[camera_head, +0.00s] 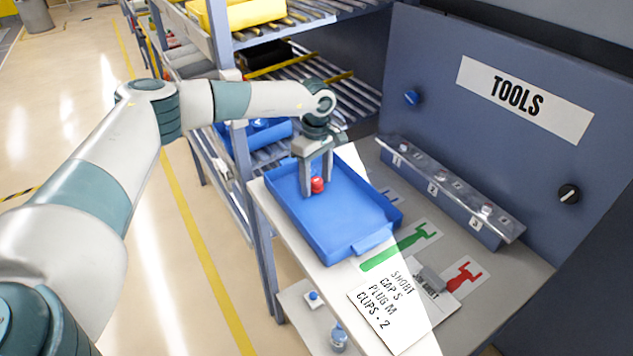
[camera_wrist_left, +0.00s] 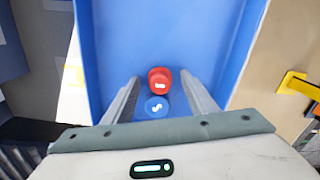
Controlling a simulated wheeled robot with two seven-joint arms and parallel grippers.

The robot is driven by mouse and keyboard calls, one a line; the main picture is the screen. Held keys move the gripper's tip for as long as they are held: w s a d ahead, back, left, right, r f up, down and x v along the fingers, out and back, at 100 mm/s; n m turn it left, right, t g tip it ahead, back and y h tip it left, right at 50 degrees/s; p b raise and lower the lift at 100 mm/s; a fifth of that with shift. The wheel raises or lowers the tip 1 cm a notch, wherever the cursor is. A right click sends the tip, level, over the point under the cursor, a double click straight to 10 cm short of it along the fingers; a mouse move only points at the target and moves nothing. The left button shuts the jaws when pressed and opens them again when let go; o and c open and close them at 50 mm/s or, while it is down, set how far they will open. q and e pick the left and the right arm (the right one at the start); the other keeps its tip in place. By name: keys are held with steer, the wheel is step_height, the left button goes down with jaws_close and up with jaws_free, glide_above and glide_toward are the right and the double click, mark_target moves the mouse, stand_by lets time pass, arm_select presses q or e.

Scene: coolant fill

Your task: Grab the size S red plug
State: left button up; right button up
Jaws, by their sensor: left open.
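A red plug (camera_head: 317,184) is in the blue tray (camera_head: 352,222). In the left wrist view the red plug (camera_wrist_left: 160,79) has a white mark on top, too small to read surely. A blue round piece marked S (camera_wrist_left: 155,107) sits right beside it, nearer my gripper; it is hidden in the head view. My left gripper (camera_head: 316,189) is open and reaches down into the tray, with its fingers on either side of the red plug. In the left wrist view the fingers (camera_wrist_left: 160,88) stand apart from both pieces. My right gripper is not in view.
The tray stands on a workbench before a blue panel with a TOOLS sign (camera_head: 505,100). A clear-topped holder (camera_head: 447,190) is along the panel. A paper list (camera_head: 393,305) and green and red tool outlines lie at the front. Roller shelves (camera_head: 290,75) stand behind.

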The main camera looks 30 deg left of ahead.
mark_target(316, 182)
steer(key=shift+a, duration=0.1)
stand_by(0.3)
arm_select(q)
steer(key=c, duration=1.1)
steer(key=shift+c, duration=0.2)
steer(key=shift+r+b, duration=0.65)
steer(key=shift+r, duration=0.6)
steer(key=shift+s+d+r+b, duration=0.15)
steer(key=shift+r+b, duration=0.15)
steer(key=shift+r, duration=0.15)
steer(key=shift+s+r+b, duration=0.15)
steer(key=shift+r+b, duration=0.15)
steer(key=shift+r, duration=0.1)
steer(key=s+d+r+b, duration=0.3)
steer(key=s+r, duration=0.3)
steer(key=s, duration=0.4)
steer(key=shift+d+r+b, duration=0.3)
steer(key=shift+d+r, duration=0.1)
steer(key=shift+d, duration=0.45)
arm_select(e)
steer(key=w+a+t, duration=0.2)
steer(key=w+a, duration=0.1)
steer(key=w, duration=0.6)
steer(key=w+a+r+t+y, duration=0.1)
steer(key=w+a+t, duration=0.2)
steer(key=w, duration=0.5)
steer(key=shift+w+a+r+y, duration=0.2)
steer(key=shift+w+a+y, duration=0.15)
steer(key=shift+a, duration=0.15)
